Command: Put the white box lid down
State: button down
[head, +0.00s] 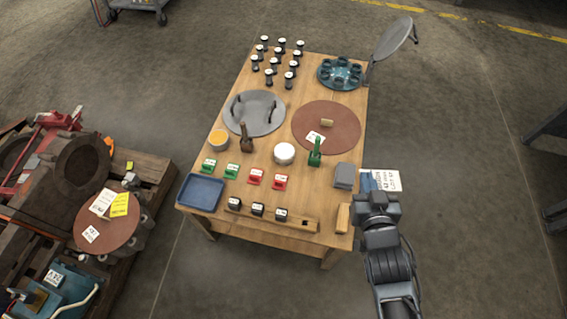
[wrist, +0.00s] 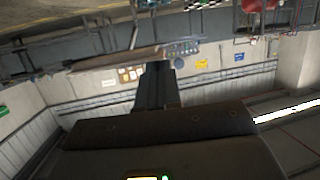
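A round white box (head: 284,153) stands upright on the wooden table, right of the middle. Its top is white; I cannot tell a separate lid from its body. A similar round box with an orange top (head: 219,139) stands at the table's left. My gripper (head: 378,200) is off the table's right edge, apart from both boxes. Its fingers are hidden from the head view. In the wrist view a dark finger shape (wrist: 157,88) points away from me toward distant walls, and no white lid shows there. I cannot tell whether the fingers are apart.
The table's right edge holds a grey block (head: 344,176) and a wooden block (head: 343,218). A brown disc (head: 326,128), a green upright tool (head: 315,153) and a blue tray (head: 201,193) share the tabletop. A blue-and-white labelled item (head: 386,180) shows just beyond my gripper.

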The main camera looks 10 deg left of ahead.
jog(key=a+f+n+y+b, duration=0.2)
jog(key=a+f+y+b, duration=0.1)
jog(key=a+f+b, duration=1)
jog(key=s+d+r, duration=0.3)
jog(key=d, duration=0.7)
jog(key=b, duration=0.5)
send_over(304, 210)
jog(key=shift+g, duration=0.4)
jog(key=f, duration=0.6)
jog(key=shift+d+f, duration=0.25)
jog(key=shift+d, duration=0.15)
jog(key=shift+a+f, duration=0.1)
jog(key=shift+a, duration=0.35)
jog(key=shift+f+b, duration=1.25)
jog(key=shift+f, duration=0.65)
jog(key=shift+f, duration=0.15)
jog(key=c, duration=1.8)
grip_release()
jog(key=o, duration=0.5)
